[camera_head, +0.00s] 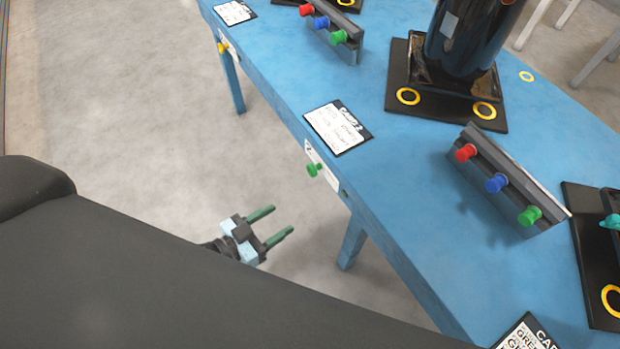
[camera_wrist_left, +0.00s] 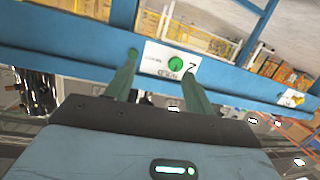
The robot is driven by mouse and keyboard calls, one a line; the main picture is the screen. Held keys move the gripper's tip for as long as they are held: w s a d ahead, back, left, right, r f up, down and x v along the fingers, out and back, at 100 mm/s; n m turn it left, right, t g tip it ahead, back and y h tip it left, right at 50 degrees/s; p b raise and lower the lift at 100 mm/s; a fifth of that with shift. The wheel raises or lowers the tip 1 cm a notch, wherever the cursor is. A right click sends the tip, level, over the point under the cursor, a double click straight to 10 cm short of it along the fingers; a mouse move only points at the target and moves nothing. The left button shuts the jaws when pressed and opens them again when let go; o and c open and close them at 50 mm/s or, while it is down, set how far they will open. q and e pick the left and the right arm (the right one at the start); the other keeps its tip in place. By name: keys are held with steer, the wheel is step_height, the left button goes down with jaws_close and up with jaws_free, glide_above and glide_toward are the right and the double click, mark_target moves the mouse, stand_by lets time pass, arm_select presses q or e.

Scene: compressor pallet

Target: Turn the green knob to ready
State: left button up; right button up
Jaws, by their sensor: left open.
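A green knob (camera_head: 314,170) sticks out from the front edge of the blue table (camera_head: 440,240), on a white label plate (camera_head: 323,160). In the left wrist view the knob (camera_wrist_left: 175,64) sits on the plate (camera_wrist_left: 160,56), which bears print too small to read surely and a "2". My left gripper (camera_head: 282,219) is open and empty, apart from the knob, its green fingers pointing toward the table edge. In the wrist view the knob shows between the two fingertips (camera_wrist_left: 160,68), nearer one finger. The knob's setting cannot be told. My right gripper is not in view.
A rail (camera_head: 515,180) with red, blue and green knobs stands on the table, with a similar rail (camera_head: 330,30) farther back. A written card (camera_head: 338,128) lies near the edge above the green knob. A yellow knob (camera_head: 222,47) sits farther along the edge. Floor before the table is clear.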

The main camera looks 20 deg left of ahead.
mark_target(309, 172)
arm_select(q)
steer(key=shift+w+d+r+m+t+h+b, duration=0.15)
steer(key=shift+w+d+m+h+b, duration=0.55)
steer(key=shift+w, duration=1.7)
steer(key=shift+w+d+r+m+t+h+b, duration=0.25)
steer(key=shift+w+b, duration=0.8)
steer(key=shift+w, duration=1.35)
steer(key=shift+w+d+f+m+h+b, duration=0.1)
steer(key=shift+w+d+m+h+b, duration=0.45)
steer(key=shift+w, duration=1.85)
steer(key=shift+a+n+b, duration=0.2)
steer(key=shift+n+b, duration=0.1)
steer(key=shift+b, duration=0.05)
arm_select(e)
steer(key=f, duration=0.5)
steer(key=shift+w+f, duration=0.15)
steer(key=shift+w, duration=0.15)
arm_select(q)
steer(key=c, duration=1)
steer(key=shift+o, duration=0.2)
